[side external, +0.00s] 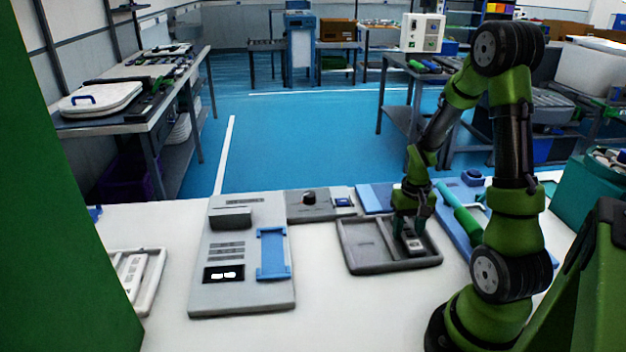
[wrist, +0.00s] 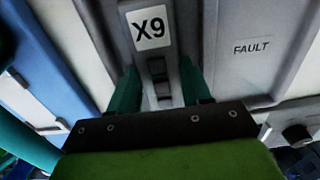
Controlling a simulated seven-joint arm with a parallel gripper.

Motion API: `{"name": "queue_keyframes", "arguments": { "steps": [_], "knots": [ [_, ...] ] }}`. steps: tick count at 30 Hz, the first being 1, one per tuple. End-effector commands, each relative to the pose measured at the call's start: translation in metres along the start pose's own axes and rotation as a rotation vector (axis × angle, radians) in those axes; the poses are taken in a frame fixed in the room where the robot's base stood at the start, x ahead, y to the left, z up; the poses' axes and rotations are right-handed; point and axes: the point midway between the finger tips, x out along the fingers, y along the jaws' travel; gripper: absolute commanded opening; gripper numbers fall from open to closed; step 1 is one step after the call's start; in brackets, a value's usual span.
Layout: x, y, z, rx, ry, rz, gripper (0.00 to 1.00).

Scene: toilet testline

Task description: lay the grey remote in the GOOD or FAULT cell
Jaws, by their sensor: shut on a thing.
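The grey remote (side external: 412,239) is upright-handled by my gripper (side external: 411,220), whose fingers are shut on its sides. In the wrist view the remote (wrist: 158,50) shows an X9 label and dark buttons between the fingertips (wrist: 160,88). The dark grey two-cell tray (side external: 382,268) lies below. The remote is in or just over its right cell in the side view; whether it touches the floor I cannot tell. The cell marked FAULT (wrist: 252,47) is the other one, empty, on the right in the wrist view. No GOOD label is visible.
A grey test unit (side external: 245,296) with a blue cradle (side external: 272,254) and lit display stands left of the tray. A knob box (side external: 309,205) is behind. A green bar (side external: 460,212) lies right. A white tray (side external: 149,283) holds white items at far left. The front table is clear.

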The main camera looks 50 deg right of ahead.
Motion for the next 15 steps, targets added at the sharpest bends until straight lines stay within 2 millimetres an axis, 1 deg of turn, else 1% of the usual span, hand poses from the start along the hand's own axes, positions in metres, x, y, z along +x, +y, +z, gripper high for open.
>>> {"name": "queue_keyframes", "arguments": {
  "steps": [5,6,10,15],
  "knots": [
    [0.0027,-0.0001,-0.0002,-0.001,0.0,0.0,0.1],
    [0.0026,-0.0001,-0.0002,-0.001,0.001,0.0,0.53],
    [0.0024,-0.0001,-0.0002,-0.001,0.001,0.0,0.73],
    [0.0023,-0.0001,-0.0002,-0.001,0.0,0.0,0.74]
  ]
}}
